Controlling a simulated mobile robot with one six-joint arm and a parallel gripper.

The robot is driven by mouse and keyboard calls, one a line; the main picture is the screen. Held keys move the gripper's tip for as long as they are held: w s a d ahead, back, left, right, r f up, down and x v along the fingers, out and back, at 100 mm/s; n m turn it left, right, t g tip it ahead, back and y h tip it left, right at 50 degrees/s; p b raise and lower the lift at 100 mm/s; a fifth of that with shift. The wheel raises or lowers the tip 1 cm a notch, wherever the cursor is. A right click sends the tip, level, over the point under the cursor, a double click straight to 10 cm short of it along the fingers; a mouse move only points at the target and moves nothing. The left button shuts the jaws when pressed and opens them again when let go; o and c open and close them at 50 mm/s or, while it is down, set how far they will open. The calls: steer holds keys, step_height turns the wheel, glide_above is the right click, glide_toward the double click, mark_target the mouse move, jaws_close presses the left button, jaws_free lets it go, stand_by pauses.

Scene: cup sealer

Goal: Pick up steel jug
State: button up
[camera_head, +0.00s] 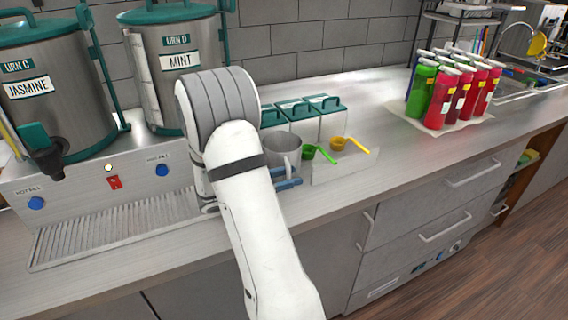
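The steel jug (284,148) is a grey metal cup-like vessel. It stands upright on the counter just right of my white arm, in front of the lidded canisters. My arm covers its left and lower part. A handle-like shape shows at its lower right. Narrow blue-grey pieces show low beside the arm, below the jug; I cannot tell whether they are gripper fingers or a separate thing. The rest of my gripper is hidden behind my arm, so I cannot see whether it touches the jug.
Teal-lidded canisters (330,121) stand behind the jug. A pale holder (341,167) with a green scoop (309,151) and a yellow scoop (340,143) is at right. The urn (180,82) and dispenser (110,195) are left.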

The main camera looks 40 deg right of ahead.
jaws_close()
steer(key=shift+r, duration=0.15)
stand_by(0.6)
